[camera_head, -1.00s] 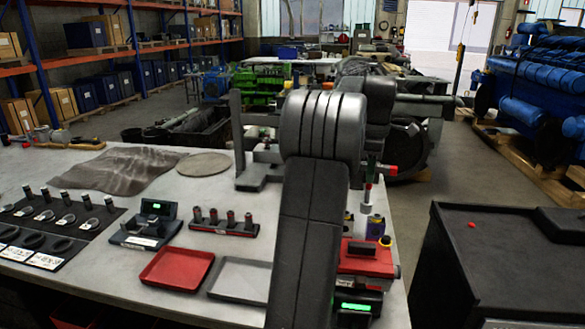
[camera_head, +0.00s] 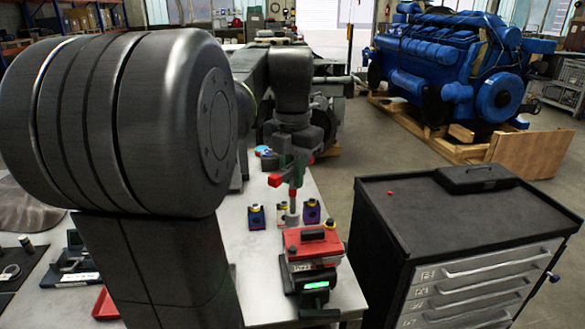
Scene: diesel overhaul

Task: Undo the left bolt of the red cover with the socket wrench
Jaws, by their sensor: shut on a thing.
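The red cover (camera_head: 318,246) sits on a dark unit near the bench's right end. It has a black handle on top. My gripper (camera_head: 293,164) is above its left part, shut on the socket wrench (camera_head: 292,202). The wrench has red pieces near the jaws and a greyish shaft pointing down. Its lower end is at the back-left of the cover; I cannot tell whether it touches a bolt. The left bolt is not clearly visible there.
A green-lit display (camera_head: 316,285) is at the unit's front. Two small dark blocks with yellow tops, one left (camera_head: 257,217) and one right (camera_head: 311,210), stand behind the cover. A black tool cabinet (camera_head: 440,215) is right of the bench, across a gap.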

